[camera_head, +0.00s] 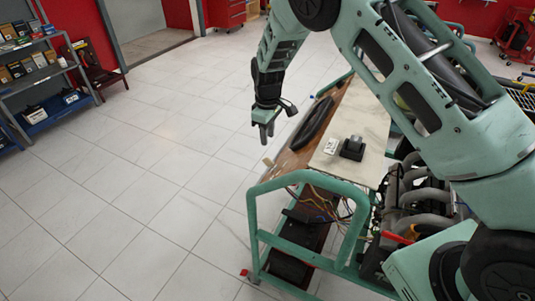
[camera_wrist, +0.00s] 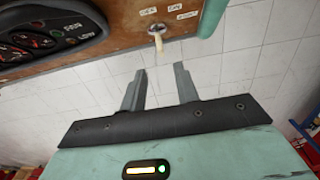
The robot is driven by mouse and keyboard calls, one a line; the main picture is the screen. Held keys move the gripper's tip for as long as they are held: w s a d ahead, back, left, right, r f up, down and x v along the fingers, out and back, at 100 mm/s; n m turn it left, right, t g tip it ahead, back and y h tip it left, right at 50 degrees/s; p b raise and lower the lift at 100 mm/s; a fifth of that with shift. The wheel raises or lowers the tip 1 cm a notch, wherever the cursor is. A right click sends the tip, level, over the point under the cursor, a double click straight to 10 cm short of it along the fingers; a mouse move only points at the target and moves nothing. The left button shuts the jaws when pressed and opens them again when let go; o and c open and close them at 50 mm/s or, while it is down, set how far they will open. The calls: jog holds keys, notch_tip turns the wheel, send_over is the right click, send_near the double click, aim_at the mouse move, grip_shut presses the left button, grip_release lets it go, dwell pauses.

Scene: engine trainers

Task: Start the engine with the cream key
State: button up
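The cream key (camera_wrist: 156,27) stands out from the brown wooden panel (camera_wrist: 118,38) at the top of the wrist view, just below small white labels. In the head view a small cream piece, likely this key (camera_head: 268,162), sticks out from the panel's left edge. My gripper (camera_wrist: 158,68) is open and empty, its two grey fingers pointing toward the panel, with the key beyond the gap and not touched. In the head view my gripper (camera_head: 266,134) hangs above and apart from the key.
A black gauge cluster (camera_wrist: 42,38) is left of the key in the wrist view. The engine trainer has a green tube frame (camera_head: 300,178), loose wires and a pale top with a black box (camera_head: 353,147). A shelf (camera_head: 40,75) stands far left. Tiled floor lies clear between.

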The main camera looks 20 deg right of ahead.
aim_at(267, 157)
notch_tip(267, 157, down, 10)
jog(key=p, duration=0.3)
grip_shut()
